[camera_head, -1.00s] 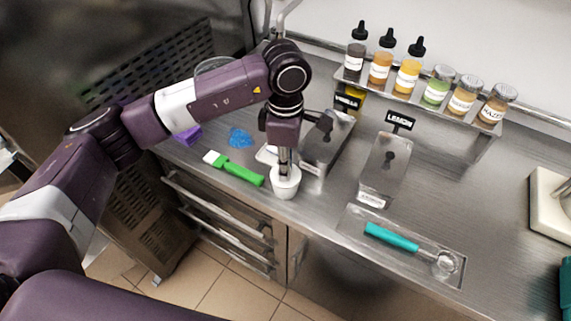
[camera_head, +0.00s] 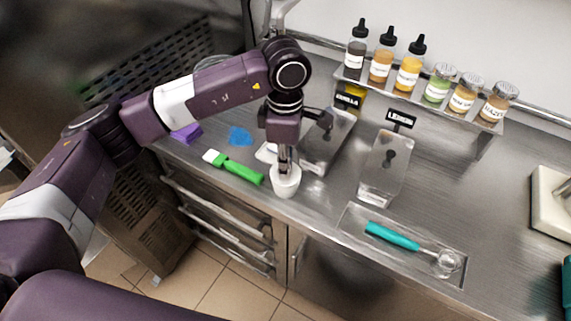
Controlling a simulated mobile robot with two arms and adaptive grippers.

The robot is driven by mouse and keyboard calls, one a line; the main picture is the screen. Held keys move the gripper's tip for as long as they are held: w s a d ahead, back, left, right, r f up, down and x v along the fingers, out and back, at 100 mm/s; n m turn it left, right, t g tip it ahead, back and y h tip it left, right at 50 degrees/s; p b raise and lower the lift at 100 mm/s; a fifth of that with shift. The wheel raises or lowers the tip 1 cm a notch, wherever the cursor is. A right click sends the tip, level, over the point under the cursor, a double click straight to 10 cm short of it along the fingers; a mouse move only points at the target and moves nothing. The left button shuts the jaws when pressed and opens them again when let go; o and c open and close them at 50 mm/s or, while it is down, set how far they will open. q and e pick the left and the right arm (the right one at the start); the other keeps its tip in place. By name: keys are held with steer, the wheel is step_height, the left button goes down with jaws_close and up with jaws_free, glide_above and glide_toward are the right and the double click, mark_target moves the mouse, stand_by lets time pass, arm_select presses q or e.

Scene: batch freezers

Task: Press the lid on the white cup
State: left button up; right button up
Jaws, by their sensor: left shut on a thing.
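The white cup (camera_head: 285,187) stands upright on the steel counter near its front edge. My left gripper (camera_head: 286,168) points straight down with its fingertips at the mouth of the cup. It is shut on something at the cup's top. I take this to be the lid, but the fingers and the small scale hide its shape. I cannot tell whether the lid is seated on the rim. My right gripper does not show.
A green-handled brush (camera_head: 235,168) lies just left of the cup. Steel tubs (camera_head: 385,170) stand behind and to the right. A teal-handled scoop (camera_head: 393,236) lies in a shallow tray (camera_head: 352,224). Bottles and jars (camera_head: 409,65) line a raised shelf.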

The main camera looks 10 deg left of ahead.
arm_select(q)
steer(key=shift+f+b, duration=0.2)
steer(key=shift+b, duration=0.95)
stand_by(1.7)
stand_by(0.3)
steer(key=o, duration=1.3)
steer(key=shift+c, duration=0.2)
steer(key=shift+r, duration=0.1)
steer(key=shift+r+p, duration=1.45)
steer(key=shift+r, duration=2)
steer(key=shift+c, duration=0.7)
jaws_close()
